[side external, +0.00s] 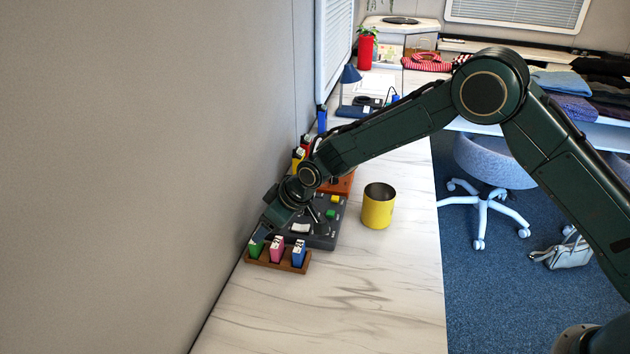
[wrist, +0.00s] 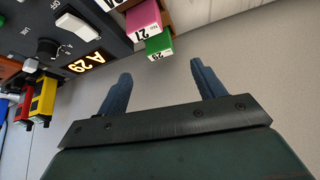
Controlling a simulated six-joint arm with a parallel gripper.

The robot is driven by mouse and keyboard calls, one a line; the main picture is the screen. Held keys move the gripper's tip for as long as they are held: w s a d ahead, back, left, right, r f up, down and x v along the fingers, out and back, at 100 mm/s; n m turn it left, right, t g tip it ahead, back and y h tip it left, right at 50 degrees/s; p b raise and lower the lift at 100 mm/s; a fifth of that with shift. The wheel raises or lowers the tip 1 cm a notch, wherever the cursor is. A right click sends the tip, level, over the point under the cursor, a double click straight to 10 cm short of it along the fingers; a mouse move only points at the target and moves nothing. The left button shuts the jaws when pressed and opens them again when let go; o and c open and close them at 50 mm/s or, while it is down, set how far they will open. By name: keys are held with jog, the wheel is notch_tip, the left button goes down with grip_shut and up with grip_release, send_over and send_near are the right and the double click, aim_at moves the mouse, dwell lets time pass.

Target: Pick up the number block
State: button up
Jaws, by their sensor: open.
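Three number blocks stand in a wooden holder (side external: 267,263) on the table: a green block (side external: 255,249), a pink block (side external: 276,250) and a blue block (side external: 298,255).
A dark control panel (side external: 322,241) stands behind the holder; its display (wrist: 83,63) seems to read A 29. Red and yellow blocks (wrist: 42,100) sit farther back. A yellow cup (side external: 378,208) stands right. The wall (side external: 220,150) is close on the left. The front table is clear.

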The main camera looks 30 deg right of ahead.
jog(key=shift+x, duration=2.15)
jog(key=shift+f, duration=0.1)
jog(key=shift+x, duration=2.5)
jog(key=c, duration=1)
jog(key=shift+c, duration=0.2)
